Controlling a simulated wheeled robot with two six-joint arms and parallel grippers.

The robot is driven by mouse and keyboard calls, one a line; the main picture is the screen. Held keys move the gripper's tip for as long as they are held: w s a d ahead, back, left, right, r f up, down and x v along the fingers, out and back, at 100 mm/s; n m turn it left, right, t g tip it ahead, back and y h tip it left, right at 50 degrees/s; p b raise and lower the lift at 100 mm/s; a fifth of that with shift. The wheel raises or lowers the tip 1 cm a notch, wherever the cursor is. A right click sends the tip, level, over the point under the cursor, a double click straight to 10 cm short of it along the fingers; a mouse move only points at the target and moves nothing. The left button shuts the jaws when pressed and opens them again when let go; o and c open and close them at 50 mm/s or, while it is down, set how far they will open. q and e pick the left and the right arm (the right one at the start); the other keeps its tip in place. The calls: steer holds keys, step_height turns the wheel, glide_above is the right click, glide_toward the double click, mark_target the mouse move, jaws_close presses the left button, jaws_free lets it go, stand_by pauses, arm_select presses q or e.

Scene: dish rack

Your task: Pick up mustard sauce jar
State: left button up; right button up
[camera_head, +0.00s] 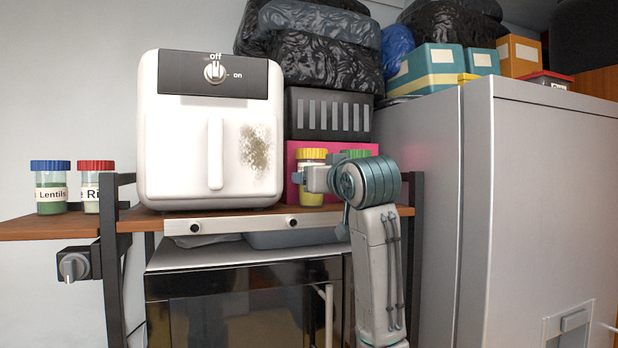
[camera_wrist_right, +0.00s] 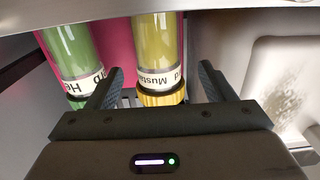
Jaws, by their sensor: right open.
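The mustard sauce jar (camera_head: 311,168) has a yellow lid and stands on the wooden shelf, right of the white air fryer. In the right wrist view the jar (camera_wrist_right: 157,45) appears upside down, with its label and yellow lid between my two fingers. My right gripper (camera_wrist_right: 163,72) is open around the lid end, with a visible gap on each side. In the head view my right arm partly hides the jar. My left gripper is not in view.
A green-lidded jar (camera_head: 356,153) stands close to the right of the mustard jar; it also shows in the right wrist view (camera_wrist_right: 72,52). The air fryer (camera_head: 212,130) is close on the left. A pink panel (camera_head: 291,160) is behind. Lentils (camera_head: 50,188) and rice (camera_head: 92,187) jars stand far left.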

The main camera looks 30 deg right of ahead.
steer(key=shift+w+d+r, duration=0.15)
steer(key=shift+w+r, duration=0.1)
steer(key=shift+w, duration=0.25)
steer(key=shift+w+d+p, duration=0.1)
steer(key=shift+w+p, duration=0.1)
steer(key=shift+p, duration=0.25)
steer(key=p+x, duration=0.3)
steer(key=x, duration=0.1)
steer(key=shift+w+r, duration=0.15)
steer(key=shift+w+d+p, duration=0.2)
steer(key=shift+w+p, duration=0.2)
steer(key=shift+c, duration=0.7)
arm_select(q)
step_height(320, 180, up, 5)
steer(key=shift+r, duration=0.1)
arm_select(e)
steer(key=c, duration=1.2)
